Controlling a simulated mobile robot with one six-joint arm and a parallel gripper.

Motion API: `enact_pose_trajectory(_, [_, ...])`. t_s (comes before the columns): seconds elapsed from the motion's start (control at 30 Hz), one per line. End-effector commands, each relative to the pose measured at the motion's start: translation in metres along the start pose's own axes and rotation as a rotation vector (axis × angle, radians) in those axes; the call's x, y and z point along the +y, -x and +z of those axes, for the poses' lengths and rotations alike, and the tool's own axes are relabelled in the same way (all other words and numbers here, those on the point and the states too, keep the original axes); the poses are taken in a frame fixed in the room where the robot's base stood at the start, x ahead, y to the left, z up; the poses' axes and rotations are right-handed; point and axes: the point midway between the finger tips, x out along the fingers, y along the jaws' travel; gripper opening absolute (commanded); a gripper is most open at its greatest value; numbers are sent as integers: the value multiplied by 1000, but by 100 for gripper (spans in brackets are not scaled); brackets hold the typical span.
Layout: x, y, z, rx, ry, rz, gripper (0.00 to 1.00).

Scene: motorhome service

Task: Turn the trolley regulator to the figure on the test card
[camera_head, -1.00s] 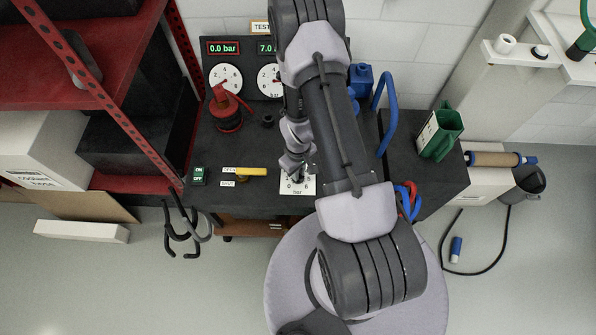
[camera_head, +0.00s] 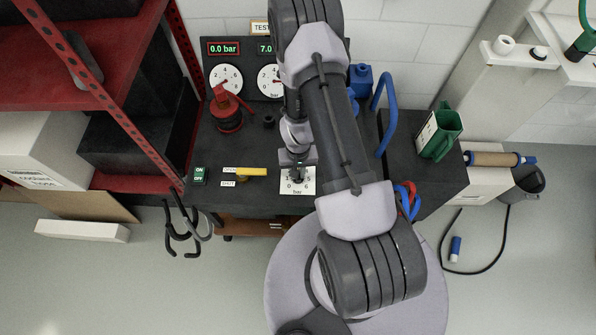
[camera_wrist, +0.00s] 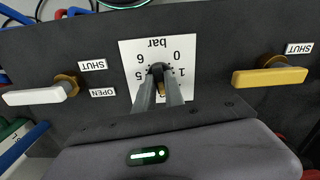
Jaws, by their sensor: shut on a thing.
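The trolley regulator has a white scale plate (camera_head: 298,189) marked in bar on the dark trolley front. In the wrist view the plate (camera_wrist: 130,55) appears upside down, with 0, 1, 5 and 6 readable. My gripper (camera_wrist: 160,85) is shut on the regulator knob (camera_wrist: 157,69) at the plate's middle. The fingers hide most of the knob and part of the scale, so I cannot tell its setting. In the head view my gripper (camera_head: 297,168) is over the plate. The test card (camera_head: 261,28) shows only "TEST"; my arm hides the rest.
Digital readouts show 0.0 bar (camera_head: 223,48) and 7.0 (camera_head: 265,47), above two round gauges. A yellow lever (camera_head: 251,172) lies left of the regulator; a white lever (camera_wrist: 40,94) shows in the wrist view. A red pump-like item (camera_head: 228,108) stands on the trolley.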

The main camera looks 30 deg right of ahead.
Motion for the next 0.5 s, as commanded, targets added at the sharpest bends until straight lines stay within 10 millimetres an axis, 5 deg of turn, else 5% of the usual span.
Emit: enact_pose_trajectory(0.5, [0,0,0,1,-137,0,0])
